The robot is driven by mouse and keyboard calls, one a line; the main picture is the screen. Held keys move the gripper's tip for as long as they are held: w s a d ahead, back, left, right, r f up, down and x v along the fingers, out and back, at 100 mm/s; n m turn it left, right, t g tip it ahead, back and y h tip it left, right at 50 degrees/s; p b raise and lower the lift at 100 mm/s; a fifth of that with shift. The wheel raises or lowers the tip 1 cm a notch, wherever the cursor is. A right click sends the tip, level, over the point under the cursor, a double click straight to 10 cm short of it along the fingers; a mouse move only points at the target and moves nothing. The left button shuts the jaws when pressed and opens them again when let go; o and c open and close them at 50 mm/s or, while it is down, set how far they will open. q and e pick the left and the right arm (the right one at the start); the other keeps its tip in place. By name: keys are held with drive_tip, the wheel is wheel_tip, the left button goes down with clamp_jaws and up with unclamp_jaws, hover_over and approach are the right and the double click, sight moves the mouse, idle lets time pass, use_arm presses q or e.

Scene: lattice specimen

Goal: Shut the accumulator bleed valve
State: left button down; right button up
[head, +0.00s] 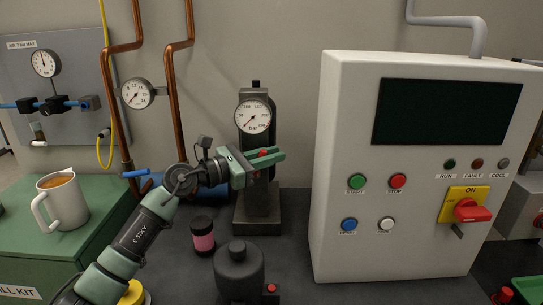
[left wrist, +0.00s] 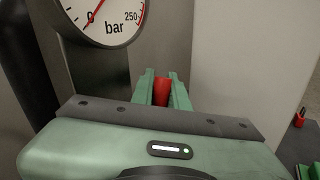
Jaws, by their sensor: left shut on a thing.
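The accumulator stand (head: 257,205) is a dark grey block with a round bar gauge (head: 253,116) on its front. A red valve handle (head: 262,153) shows just below the gauge, and I take it to be the bleed valve. My left gripper (head: 272,157) reaches in from the left with its green fingers at the handle. In the left wrist view the red handle (left wrist: 161,92) sits between the two fingers (left wrist: 162,88), which are shut on it. The fingers hide part of the handle and the valve body behind it. My right gripper is not in view.
A white control cabinet (head: 345,235) stands close on the right. A dark pump-like vessel (head: 239,270) and a pink-banded jar (head: 202,235) stand in front. A white mug (head: 65,205) rests on the green box (head: 25,245) at left. Copper pipes (head: 178,100) run up the wall.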

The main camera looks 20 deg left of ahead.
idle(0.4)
use_arm(q)
wheel_tip(320, 180, down, 8)
drive_tip(key=d+m+g+y+p, duration=0.1)
drive_tip(key=m+g+y+p, duration=0.4)
drive_tip(key=y, duration=0.5)
drive_tip(key=shift+w+d+r+g+p, duration=0.25)
drive_tip(key=shift+d+g+p, duration=0.1)
drive_tip(key=shift+g+p, duration=0.35)
drive_tip(key=shift+y, duration=0.3)
drive_tip(key=c, duration=1.7)
unclamp_jaws()
